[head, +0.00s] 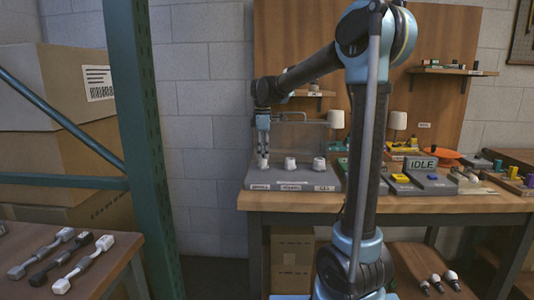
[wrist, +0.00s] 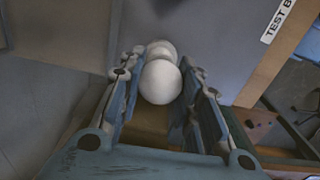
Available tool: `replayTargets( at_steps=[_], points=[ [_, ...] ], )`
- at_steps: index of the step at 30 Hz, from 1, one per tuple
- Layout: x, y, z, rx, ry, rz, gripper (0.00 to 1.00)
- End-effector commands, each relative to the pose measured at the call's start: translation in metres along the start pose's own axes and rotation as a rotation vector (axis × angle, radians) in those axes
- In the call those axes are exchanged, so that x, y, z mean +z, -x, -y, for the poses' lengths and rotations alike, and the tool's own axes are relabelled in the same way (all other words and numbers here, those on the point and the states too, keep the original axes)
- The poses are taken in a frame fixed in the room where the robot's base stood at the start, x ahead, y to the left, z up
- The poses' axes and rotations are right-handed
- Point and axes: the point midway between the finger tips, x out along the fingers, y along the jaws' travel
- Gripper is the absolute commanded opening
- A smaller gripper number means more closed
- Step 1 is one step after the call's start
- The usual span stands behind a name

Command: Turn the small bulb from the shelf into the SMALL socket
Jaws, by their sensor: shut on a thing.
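In the wrist view my gripper (wrist: 161,72) is shut on a round white bulb (wrist: 160,84), with a finger on each side. A second pale round shape (wrist: 160,49) shows just beyond the bulb; it looks like the left socket (head: 263,163). I cannot tell whether the bulb's base, which is hidden, touches it. The block's labels are too small to read.
The block stands on a wooden bench (head: 400,204) before a wood panel. A small shelf (head: 312,94) is behind my arm. A box marked IDLE (head: 421,164) and coloured parts crowd the bench's right. Several bulbs (head: 451,276) lie low at right. A green post (head: 138,120) stands at left.

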Motion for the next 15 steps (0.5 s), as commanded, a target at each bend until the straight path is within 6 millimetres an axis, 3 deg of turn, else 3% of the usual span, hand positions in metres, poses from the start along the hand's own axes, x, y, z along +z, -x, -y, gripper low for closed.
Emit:
replayTargets(
  at_steps=[7, 15],
  points=[
    [0.0006, 0.0000, -0.0008, 0.001, -0.033, 0.000, 0.14],
    [0.0009, -0.0004, -0.0010, 0.002, -0.290, 0.000, 0.14]
  ],
)
